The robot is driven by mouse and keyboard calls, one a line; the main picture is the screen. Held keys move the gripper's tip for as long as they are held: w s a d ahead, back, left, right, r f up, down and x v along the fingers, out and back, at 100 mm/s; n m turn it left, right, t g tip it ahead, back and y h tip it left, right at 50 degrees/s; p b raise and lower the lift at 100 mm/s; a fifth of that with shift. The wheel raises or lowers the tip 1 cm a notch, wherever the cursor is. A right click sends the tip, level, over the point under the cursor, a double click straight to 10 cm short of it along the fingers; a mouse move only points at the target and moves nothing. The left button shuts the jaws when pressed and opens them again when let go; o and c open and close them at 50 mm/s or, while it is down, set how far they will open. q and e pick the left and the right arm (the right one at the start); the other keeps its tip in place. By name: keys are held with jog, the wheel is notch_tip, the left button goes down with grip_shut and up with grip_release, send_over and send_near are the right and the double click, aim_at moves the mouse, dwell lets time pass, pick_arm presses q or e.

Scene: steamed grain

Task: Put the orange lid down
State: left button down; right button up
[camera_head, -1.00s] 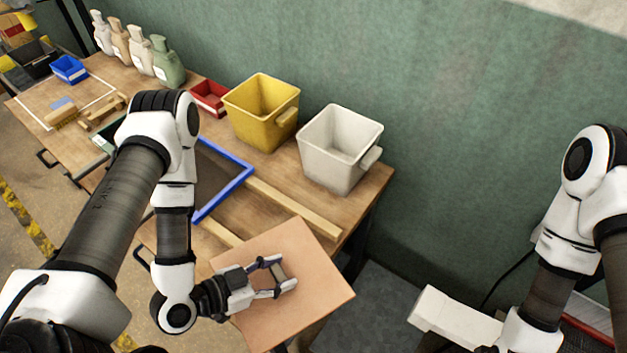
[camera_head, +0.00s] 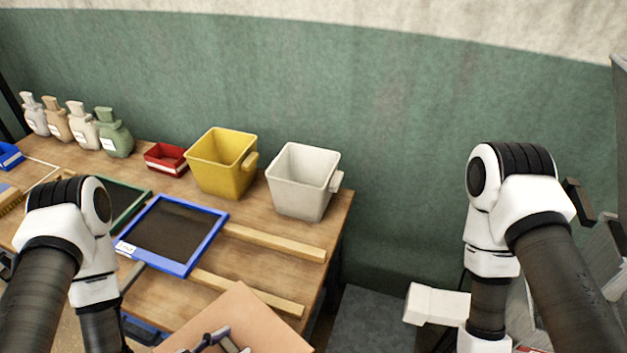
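The orange lid (camera_head: 242,308) is a flat, square, tan-orange board at the bottom of the head view, its lower part cut off by the frame edge. My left gripper (camera_head: 222,343) shows only partly at the bottom edge, over the lid's top face, with its fingers around the small handle there. The lid seems held in front of the table's front right part, overlapping it in the picture; the gap beneath it is hidden. My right arm comes in from the right, and its gripper is out of view.
The wooden table (camera_head: 278,275) carries a blue-framed tray (camera_head: 222,232), two wooden rails (camera_head: 275,243), a yellow bin (camera_head: 220,165), a white bin (camera_head: 300,185), a red box (camera_head: 165,158) and several bottles. A white block (camera_head: 437,304) stands right of the table.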

aim_at(258, 303)
pick_arm(q)
jog(key=shift+m+g+h, duration=0.5)
jog(key=shift+m, duration=0.1)
jog(key=w+d, duration=0.2)
jog(key=w+d+b, duration=0.1)
jog(key=w+d, duration=0.1)
jog(key=shift+r, duration=0.4)
jog(key=shift+n+t+y, duration=0.6)
jog(key=shift+n, duration=0.1)
jog(key=w, duration=0.2)
jog(key=w+b, duration=0.1)
jog(key=w, duration=0.1)
jog(key=w+b, duration=0.1)
jog(key=w, duration=0.1)
jog(key=shift+w+f, duration=0.2)
jog(key=shift+f, duration=0.15)
jog(key=w+n+y, duration=0.1)
jog(key=w+a+n+t+y, duration=0.1)
jog(key=w, duration=0.1)
jog(key=w+a+n+t+y, duration=0.1)
jog(key=w, duration=0.1)
jog(key=shift+a+r+n+y+b, duration=0.15)
jog(key=shift+r+n+y+b, duration=0.15)
jog(key=shift+n, duration=0.1)
jog(key=a+n+y, duration=0.2)
jog(key=w+a+n+t+y, duration=0.1)
jog(key=a+n+y, duration=0.1)
jog(key=a+y, duration=0.1)
jog(key=shift+w+n, duration=0.2)
jog(key=shift+n, duration=0.1)
